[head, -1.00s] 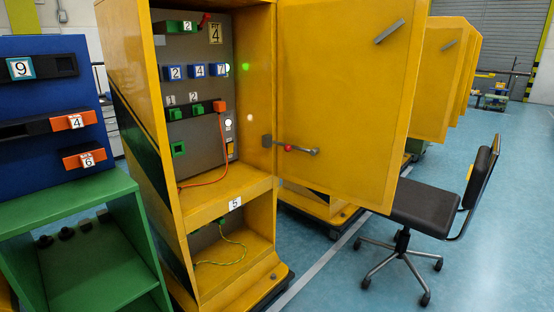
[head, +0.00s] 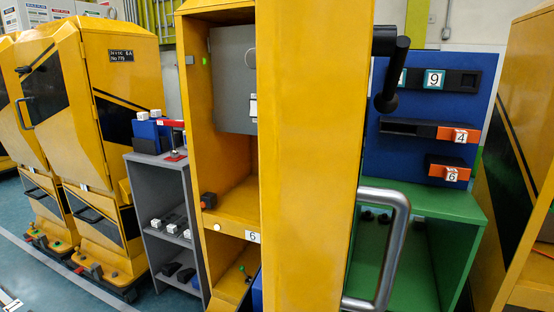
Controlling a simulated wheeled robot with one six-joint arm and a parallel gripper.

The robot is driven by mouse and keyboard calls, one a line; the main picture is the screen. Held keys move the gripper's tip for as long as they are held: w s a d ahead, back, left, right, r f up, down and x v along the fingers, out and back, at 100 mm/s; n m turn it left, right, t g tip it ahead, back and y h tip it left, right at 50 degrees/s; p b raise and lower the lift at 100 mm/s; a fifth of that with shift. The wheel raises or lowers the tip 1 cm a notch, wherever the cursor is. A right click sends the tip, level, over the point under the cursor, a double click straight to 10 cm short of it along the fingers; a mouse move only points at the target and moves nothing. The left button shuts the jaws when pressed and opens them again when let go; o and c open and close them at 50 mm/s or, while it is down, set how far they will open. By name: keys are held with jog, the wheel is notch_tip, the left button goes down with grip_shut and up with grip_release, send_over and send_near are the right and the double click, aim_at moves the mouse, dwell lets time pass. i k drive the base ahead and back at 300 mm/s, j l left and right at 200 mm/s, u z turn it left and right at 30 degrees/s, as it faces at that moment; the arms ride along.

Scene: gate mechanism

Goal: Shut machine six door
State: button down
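The machine with the number 6 label (head: 252,237) is a tall yellow cabinet (head: 192,110) in the middle of the head view. Its yellow door (head: 310,150) stands open, swung out towards me, and hides the right part of the cabinet. A black lever handle (head: 392,68) sticks out from the door's upper right side. A silver bar handle (head: 398,255) shows lower down at its right. Inside the cabinet are a grey panel (head: 232,75) and a yellow shelf (head: 235,205). My gripper is not in view.
A blue panel (head: 425,115) above a green shelf unit (head: 455,205) stands behind the door at right. A grey shelf unit (head: 165,220) is left of the cabinet. Closed yellow machines (head: 110,80) stand further left, and another yellow cabinet (head: 520,130) at far right. Blue floor (head: 30,265) is clear at lower left.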

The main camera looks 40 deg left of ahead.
aim_at(314, 68)
jog(key=i+u, duration=0.2)
jog(key=u, duration=0.25)
jog(key=i+l+u, duration=0.15)
jog(key=u, duration=0.25)
jog(key=i+l+u, duration=0.15)
jog(key=u, duration=0.3)
jog(key=i+l+u, duration=0.15)
jog(key=u, duration=0.3)
jog(key=k+l+u, duration=0.15)
jog(key=l, duration=0.15)
jog(key=k+l, duration=0.3)
jog(key=l, duration=0.15)
jog(key=k+l, duration=0.3)
jog(key=k+l+z, duration=0.1)
jog(key=l, duration=0.45)
